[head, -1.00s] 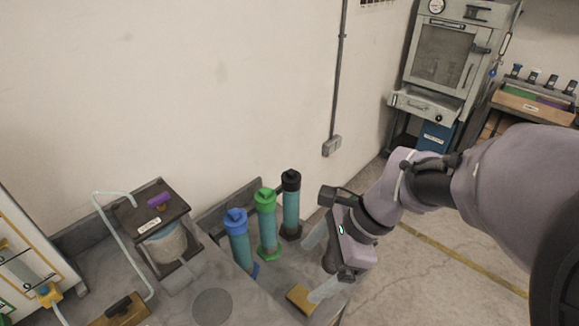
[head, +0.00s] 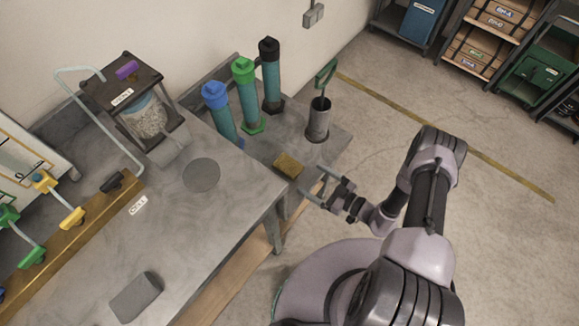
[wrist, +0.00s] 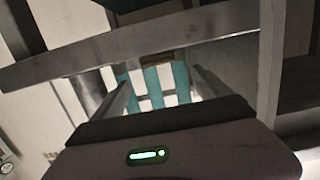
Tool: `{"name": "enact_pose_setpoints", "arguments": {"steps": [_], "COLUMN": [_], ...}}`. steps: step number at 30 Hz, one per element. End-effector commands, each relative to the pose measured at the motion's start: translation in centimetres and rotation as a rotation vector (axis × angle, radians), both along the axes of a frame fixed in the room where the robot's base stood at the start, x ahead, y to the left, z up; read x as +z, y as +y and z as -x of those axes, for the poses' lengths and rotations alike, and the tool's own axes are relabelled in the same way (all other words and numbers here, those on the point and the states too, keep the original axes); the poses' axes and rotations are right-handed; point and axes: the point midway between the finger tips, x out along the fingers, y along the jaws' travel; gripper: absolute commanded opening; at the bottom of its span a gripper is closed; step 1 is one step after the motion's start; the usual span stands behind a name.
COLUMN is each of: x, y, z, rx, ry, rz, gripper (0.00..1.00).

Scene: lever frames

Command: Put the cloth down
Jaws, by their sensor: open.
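A small folded yellow-brown pad, which looks like the cloth (head: 288,166), lies flat on the grey table near its front edge. My gripper (head: 312,183) is open and empty, just off the table's edge, to the right of and below the cloth in the head view. Its fingers point toward the table and are apart from the cloth. In the wrist view the open fingers (wrist: 162,92) frame teal cylinders behind; a dark brownish strip at the top there may be the cloth, but I cannot tell.
Blue-capped (head: 219,110), green-capped (head: 244,95) and black-capped (head: 271,76) cylinders stand behind the cloth. A grey pot with a green-handled tool (head: 318,122) stands at the table's right end. A grey block (head: 136,297) lies at the front left. The table's middle is mostly bare.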

Motion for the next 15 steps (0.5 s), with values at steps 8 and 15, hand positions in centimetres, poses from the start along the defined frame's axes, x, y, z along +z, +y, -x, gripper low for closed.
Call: {"name": "enact_pose_setpoints", "arguments": {"steps": [8, 15], "x": [-0.9, -1.9], "y": [3.9, 7.3], "z": [-2.9, -5.6], "rx": [0.004, 0.007], "ry": [-0.002, -0.002], "rz": [0.001, 0.002], "gripper": [0.87, 0.87]}}
